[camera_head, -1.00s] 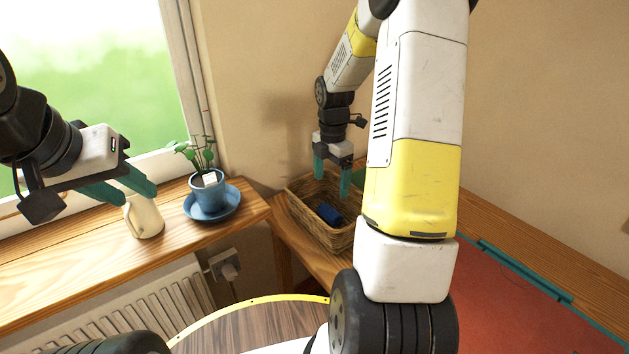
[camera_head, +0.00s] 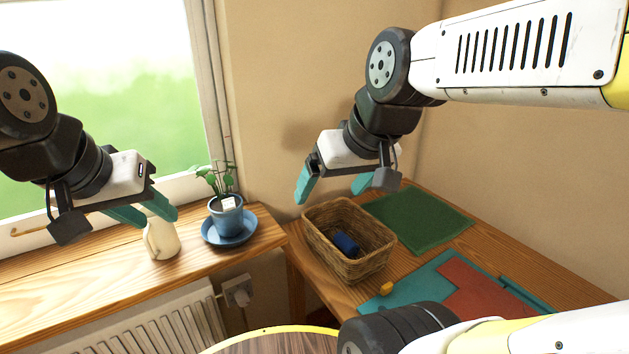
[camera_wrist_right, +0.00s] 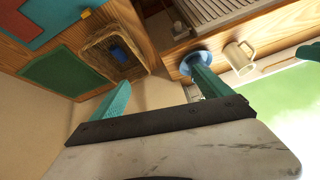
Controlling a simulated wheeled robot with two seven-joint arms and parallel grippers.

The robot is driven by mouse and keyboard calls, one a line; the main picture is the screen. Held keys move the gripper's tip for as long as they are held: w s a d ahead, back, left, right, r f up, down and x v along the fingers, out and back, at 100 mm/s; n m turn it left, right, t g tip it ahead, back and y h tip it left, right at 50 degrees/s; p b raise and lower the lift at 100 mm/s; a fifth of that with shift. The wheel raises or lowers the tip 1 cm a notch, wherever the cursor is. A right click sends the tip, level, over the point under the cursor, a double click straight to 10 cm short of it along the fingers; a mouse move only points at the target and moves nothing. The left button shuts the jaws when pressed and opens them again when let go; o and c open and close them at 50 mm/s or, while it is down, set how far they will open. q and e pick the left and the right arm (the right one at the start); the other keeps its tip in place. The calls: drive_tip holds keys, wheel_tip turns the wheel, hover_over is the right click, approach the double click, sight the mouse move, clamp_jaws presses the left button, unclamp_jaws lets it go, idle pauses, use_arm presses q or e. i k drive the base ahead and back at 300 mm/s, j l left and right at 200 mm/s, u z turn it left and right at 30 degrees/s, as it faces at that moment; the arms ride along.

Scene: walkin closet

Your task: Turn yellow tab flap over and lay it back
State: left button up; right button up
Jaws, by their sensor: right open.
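A small yellow tab (camera_head: 386,288) shows at the left edge of a teal flat piece (camera_head: 412,291) on the right-hand wooden table, just in front of the basket. A red area (camera_head: 482,291) lies on the teal. My arm hides the near part. In the right wrist view the yellow tab (camera_wrist_right: 85,13) is at the top, beside the teal piece (camera_wrist_right: 62,22). My right gripper (camera_head: 332,190) is open and empty, in the air above and behind the basket, well apart from the tab. My left gripper (camera_head: 148,212) is open and empty by the cream jug.
A wicker basket (camera_head: 320,250) holding a blue item (camera_head: 345,243) stands beside a green mat (camera_head: 420,217). A cream jug (camera_head: 162,240) and a potted plant on a blue saucer (camera_head: 248,236) stand on the windowsill shelf. A gap separates the shelf from the table.

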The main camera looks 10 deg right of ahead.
sight(426, 283)
drive_tip(key=z, duration=1.75)
drive_tip(key=k+l, duration=0.35)
drive_tip(key=u, duration=0.05)
